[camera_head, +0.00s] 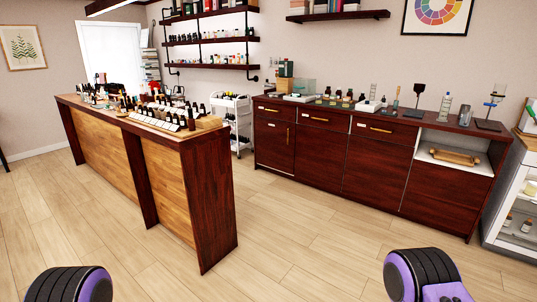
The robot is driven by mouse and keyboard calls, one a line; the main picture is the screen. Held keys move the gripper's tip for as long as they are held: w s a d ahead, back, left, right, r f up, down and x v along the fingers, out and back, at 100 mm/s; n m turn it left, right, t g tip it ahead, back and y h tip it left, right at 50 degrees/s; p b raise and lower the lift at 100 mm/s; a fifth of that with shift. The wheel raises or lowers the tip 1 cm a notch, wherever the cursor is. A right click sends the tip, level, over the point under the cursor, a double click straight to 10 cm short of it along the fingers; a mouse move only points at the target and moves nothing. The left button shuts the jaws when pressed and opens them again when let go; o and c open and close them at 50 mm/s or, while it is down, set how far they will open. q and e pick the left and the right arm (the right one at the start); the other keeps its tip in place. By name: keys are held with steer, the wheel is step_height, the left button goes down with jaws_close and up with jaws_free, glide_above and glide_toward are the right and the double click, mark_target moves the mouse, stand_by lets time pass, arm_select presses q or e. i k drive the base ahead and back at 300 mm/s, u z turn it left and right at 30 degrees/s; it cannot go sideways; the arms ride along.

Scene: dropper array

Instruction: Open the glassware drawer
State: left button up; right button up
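A long dark red-brown cabinet (329,165) stands along the back wall. Its upper row has a left drawer (265,112), a middle drawer (311,121) and a right drawer (396,133), each with a gold bar handle. All look shut. Small pale labels show on the fronts but are too small to read, so I cannot tell which is the glassware drawer. Purple and black parts of my arms show at the bottom edge, well away from the cabinet. No gripper fingers are in view.
A wooden island counter (213,145) crowded with small bottles stands at left centre. A white cart (243,125) stands behind its right end. A glass-fronted white cabinet (515,205) is at far right. Bare wood floor (300,240) lies before the cabinet.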

mark_target(284, 112)
steer(key=z, duration=0.25)
steer(key=i, duration=3.05)
steer(key=z, duration=0.5)
steer(key=i, duration=1.55)
steer(key=z, duration=0.15)
